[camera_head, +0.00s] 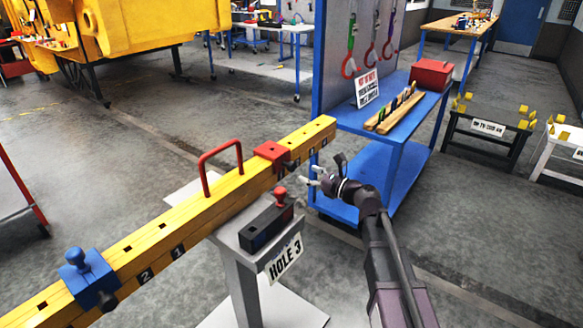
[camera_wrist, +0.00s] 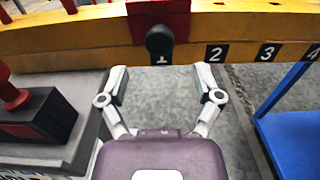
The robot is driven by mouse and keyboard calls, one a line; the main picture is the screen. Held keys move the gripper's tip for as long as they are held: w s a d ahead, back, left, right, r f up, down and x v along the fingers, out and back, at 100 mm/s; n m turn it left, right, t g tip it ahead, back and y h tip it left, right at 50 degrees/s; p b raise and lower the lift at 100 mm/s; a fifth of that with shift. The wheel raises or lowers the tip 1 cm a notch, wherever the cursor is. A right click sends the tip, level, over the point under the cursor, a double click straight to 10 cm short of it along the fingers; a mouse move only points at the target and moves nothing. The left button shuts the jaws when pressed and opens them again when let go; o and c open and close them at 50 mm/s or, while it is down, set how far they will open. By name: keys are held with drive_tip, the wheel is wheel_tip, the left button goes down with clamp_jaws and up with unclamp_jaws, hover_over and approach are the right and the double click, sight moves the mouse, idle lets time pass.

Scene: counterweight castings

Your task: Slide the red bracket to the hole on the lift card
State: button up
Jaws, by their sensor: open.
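The red bracket (camera_head: 271,152) sits on the yellow beam (camera_head: 130,245), right of the red arched handle. In the wrist view the red bracket (camera_wrist: 158,12) shows dark-red with a black knob (camera_wrist: 160,42) on its front, at the mark 1. Marks 2, 3 and 4 run to its right, with holes on the beam's top. The lift card (camera_head: 284,258) reads HOLE 3 and hangs on the grey stand. My gripper (camera_head: 313,178) is open and empty in front of the beam. In the wrist view my gripper (camera_wrist: 162,84) has its fingers spread below the knob, apart from it.
A blue bracket (camera_head: 90,278) sits on the beam's left arm. A black box with a red knob (camera_head: 268,228) stands on the grey stand (camera_head: 238,260). A blue workbench (camera_head: 400,125) is close behind the beam's right end.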

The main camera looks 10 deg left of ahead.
sight(294, 168)
drive_tip(key=x, duration=0.6)
drive_tip(key=shift+w+a, duration=0.1)
drive_tip(key=shift+a, duration=0.1)
